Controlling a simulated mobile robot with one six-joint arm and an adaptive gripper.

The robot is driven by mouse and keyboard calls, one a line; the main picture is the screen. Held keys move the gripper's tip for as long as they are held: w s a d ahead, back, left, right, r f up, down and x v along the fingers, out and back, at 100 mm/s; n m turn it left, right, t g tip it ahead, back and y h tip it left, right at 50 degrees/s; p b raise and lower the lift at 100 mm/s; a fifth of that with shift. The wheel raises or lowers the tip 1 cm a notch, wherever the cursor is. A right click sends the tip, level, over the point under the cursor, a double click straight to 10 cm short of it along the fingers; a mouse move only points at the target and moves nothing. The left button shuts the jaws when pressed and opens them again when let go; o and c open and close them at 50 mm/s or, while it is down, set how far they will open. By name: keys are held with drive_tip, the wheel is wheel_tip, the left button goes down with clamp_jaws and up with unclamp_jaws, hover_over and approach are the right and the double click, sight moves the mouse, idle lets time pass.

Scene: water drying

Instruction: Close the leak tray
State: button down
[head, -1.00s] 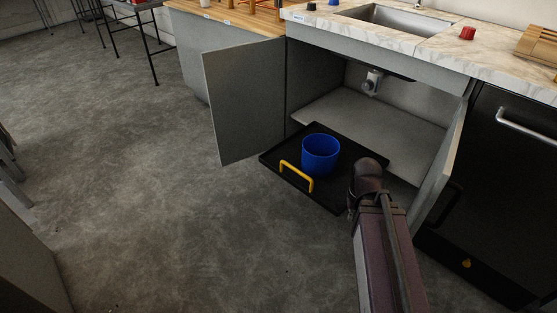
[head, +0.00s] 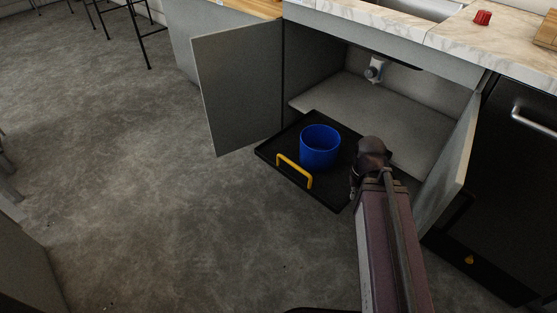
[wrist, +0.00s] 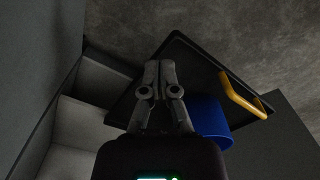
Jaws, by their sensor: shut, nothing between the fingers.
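The black leak tray (head: 325,193) is pulled out of the open cabinet under the sink. It has a yellow handle (head: 294,171) on its front edge, and a blue bucket (head: 319,147) stands upright on it. In the wrist view the tray (wrist: 190,62), yellow handle (wrist: 243,97) and bucket (wrist: 209,117) show from above, turned around. My gripper (wrist: 159,65) is shut and empty, over the tray beside the bucket and away from the handle. Whether it touches the tray I cannot tell. In the head view my arm hides the tray's right side and the gripper's fingers.
The left cabinet door (head: 238,88) and right cabinet door (head: 452,160) stand open on either side. A drain fitting (head: 375,69) hangs inside the cabinet. A black appliance (head: 513,190) is at the right. The floor (head: 150,200) in front and left is clear.

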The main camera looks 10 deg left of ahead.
drive_tip(key=w+a+n+t+h, duration=0.1)
drive_tip(key=w+a+n+t, duration=0.1)
drive_tip(key=a+n, duration=0.7)
drive_tip(key=w+a+r+n+t+h+b, duration=0.1)
drive_tip(key=w+a+n, duration=0.3)
drive_tip(key=a+n, duration=0.6)
drive_tip(key=w+a+n+t+h+b, duration=0.1)
drive_tip(key=w+a+n+t+h, duration=0.1)
drive_tip(key=a+n, duration=0.7)
drive_tip(key=w+a+t, duration=0.1)
drive_tip(key=a, duration=0.2)
drive_tip(key=shift+w+r+h, duration=0.35)
drive_tip(key=shift+r+h, duration=0.05)
drive_tip(key=shift+f+b, duration=0.1)
drive_tip(key=shift+b, duration=0.2)
drive_tip(key=w+d+r+b+x, duration=0.1)
drive_tip(key=b+x, duration=0.7)
drive_tip(key=x, duration=0.5)
drive_tip(key=shift+w+d+r, duration=0.2)
drive_tip(key=shift+w+r, duration=0.2)
